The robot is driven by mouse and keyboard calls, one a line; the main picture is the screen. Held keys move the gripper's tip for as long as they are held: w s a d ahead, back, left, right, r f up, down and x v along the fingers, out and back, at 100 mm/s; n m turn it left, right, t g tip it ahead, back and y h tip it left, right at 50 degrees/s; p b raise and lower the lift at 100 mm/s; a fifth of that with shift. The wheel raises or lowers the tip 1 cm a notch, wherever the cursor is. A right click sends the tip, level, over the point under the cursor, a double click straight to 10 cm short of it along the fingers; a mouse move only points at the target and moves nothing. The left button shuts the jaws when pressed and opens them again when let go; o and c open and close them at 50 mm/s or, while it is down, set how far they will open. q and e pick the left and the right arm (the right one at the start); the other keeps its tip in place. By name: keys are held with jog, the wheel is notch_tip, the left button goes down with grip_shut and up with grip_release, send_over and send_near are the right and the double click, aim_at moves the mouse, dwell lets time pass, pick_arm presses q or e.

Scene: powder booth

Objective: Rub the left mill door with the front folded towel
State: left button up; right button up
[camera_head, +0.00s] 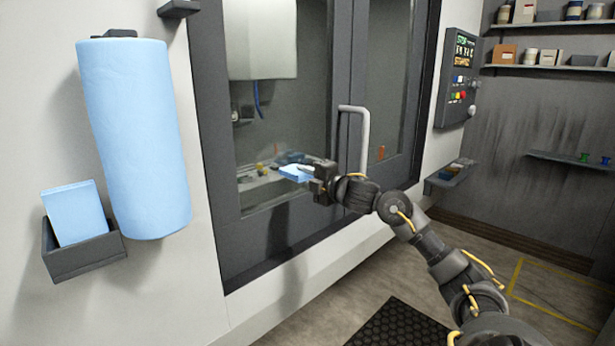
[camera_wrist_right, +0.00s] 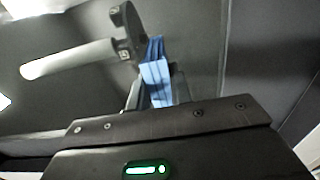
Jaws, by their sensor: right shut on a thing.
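The left mill door (camera_head: 275,120) is a dark-framed door with a glass window. My right gripper (camera_head: 314,177) is shut on a blue folded towel (camera_head: 296,173) in front of this door's window, left of the handle. In the right wrist view the towel (camera_wrist_right: 156,78) stands between the fingers, with the dark door surface beyond it. I cannot tell whether the towel touches the door. Another blue folded towel (camera_head: 76,212) stands in a dark wall holder (camera_head: 85,256) at the left. My left gripper is not in view.
A light door handle (camera_head: 362,135) stands out just right of my right gripper; it also shows in the wrist view (camera_wrist_right: 70,58). A large blue towel roll (camera_head: 135,140) hangs on the left wall. A control panel (camera_head: 459,78) and shelves are at the right. A dark mat (camera_head: 405,326) lies on the floor.

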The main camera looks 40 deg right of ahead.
aim_at(296, 174)
jog(key=shift+a, duration=1.75)
jog(key=shift+a+p, duration=0.85)
jog(key=shift+a, duration=2.85)
jog(key=d, duration=0.2)
jog(key=d+r+p, duration=0.1)
jog(key=d, duration=0.1)
jog(key=shift+r, duration=0.1)
jog(key=shift+d+r+b, duration=0.1)
jog(key=shift+d+b, duration=0.25)
jog(key=shift+d, duration=1.35)
jog(key=shift+d, duration=0.1)
